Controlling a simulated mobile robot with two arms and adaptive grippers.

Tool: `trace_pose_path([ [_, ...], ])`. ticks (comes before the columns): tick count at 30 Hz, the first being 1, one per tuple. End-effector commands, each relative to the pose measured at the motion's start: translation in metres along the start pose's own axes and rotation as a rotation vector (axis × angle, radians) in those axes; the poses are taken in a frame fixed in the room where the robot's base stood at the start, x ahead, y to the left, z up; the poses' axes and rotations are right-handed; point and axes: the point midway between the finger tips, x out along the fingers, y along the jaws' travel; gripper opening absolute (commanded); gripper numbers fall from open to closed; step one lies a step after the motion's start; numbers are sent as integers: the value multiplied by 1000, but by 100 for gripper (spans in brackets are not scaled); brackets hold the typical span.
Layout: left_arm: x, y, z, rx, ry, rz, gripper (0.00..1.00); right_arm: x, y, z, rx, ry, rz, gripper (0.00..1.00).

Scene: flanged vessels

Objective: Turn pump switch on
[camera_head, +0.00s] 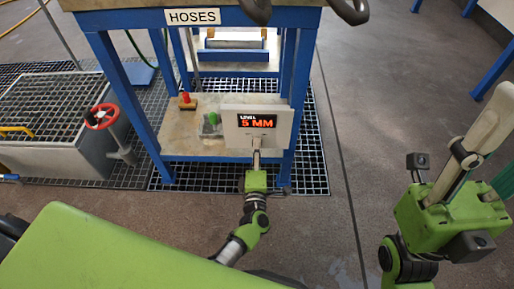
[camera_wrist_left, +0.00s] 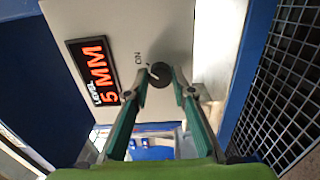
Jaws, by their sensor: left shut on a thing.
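The pump switch is a dark round knob (camera_wrist_left: 160,75) on a pale panel (camera_wrist_left: 120,20), which also shows in the head view (camera_head: 284,112). The word ON is printed beside the knob, and a white mark on the knob lies on that side. The panel's display (camera_head: 257,121) reads LEVEL 5 MM. My left gripper (camera_head: 256,160) is at the panel's lower front; in the left wrist view its two fingertips (camera_wrist_left: 160,92) close around the knob. My right gripper (camera_head: 480,150) is raised at the right, apart from the panel; its fingertips are not clearly visible.
A blue-framed table marked HOSES (camera_head: 193,16) stands over the panel. Its lower shelf (camera_head: 180,135) holds a red button box (camera_head: 187,102) and a green item (camera_head: 212,120). A red valve wheel (camera_head: 102,117) is at the left. Floor at the right is clear.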

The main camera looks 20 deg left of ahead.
Motion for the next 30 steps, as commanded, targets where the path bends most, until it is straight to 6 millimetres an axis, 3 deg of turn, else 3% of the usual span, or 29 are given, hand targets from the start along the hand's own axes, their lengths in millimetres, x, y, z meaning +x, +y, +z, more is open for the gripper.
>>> trace_pose_path([
  [11, -1, -2, 1, 6, -3, -3, 2, 0, 0, 0, 0, 0, 0, 40],
  [12, -1, -2, 1, 6, -3, -3, 31, 0, 0, 0, 1, 0, 0, 40],
  [13, -1, -2, 1, 6, -3, -3, 39, 0, 0, 0, 1, 0, 0, 40],
  [24, -2, -1, 0, 4, -1, -1, 40, -2, 1, 2, -1, -8, 3, 40],
  [30, -26, -2, 0, 3, 0, -4, 40, -2, 0, 1, 0, -4, 2, 40],
])
